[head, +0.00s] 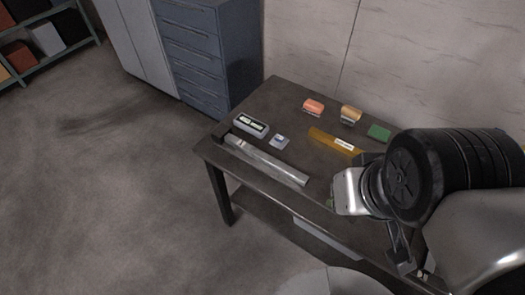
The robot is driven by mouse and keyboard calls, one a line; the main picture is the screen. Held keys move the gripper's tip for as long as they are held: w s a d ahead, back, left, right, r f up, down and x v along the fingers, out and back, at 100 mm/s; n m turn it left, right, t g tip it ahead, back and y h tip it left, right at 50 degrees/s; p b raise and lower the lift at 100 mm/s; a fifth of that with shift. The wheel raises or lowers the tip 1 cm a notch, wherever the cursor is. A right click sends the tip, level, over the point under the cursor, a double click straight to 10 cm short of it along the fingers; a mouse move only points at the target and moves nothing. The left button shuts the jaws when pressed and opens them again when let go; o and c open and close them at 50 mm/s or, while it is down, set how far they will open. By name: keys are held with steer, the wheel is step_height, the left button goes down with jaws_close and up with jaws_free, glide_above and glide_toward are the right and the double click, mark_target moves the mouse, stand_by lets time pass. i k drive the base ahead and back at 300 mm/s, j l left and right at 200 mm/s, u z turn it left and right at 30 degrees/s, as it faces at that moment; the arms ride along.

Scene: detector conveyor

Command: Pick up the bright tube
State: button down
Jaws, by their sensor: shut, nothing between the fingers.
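A long, shiny silver bar (267,161), the brightest tube-like thing in view, lies along the front left of the dark table. It lies flat, slanting from upper left to lower right, with nothing over it. My gripper (400,256) is at the right, by the table's front edge, and partly hidden by my wrist. It is shut and empty, clear of the bar and well to its right.
The table (290,95) also holds a display box (251,124), a small grey block (279,141), a labelled amber piece (325,138), and red (313,106), tan (350,114) and green (379,132) blocks. A blue drawer cabinet (205,55) stands behind. Floor at left is clear.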

mark_target(292, 174)
steer(key=i+j+z, duration=0.15)
steer(key=j, duration=0.2)
steer(key=i+j+z, duration=0.1)
steer(key=j, duration=0.3)
steer(key=i+j+z, duration=0.15)
steer(key=j, duration=0.25)
steer(key=i+j+z, duration=0.15)
steer(key=j, duration=0.25)
steer(key=i+j+z, duration=0.1)
steer(key=j, duration=0.3)
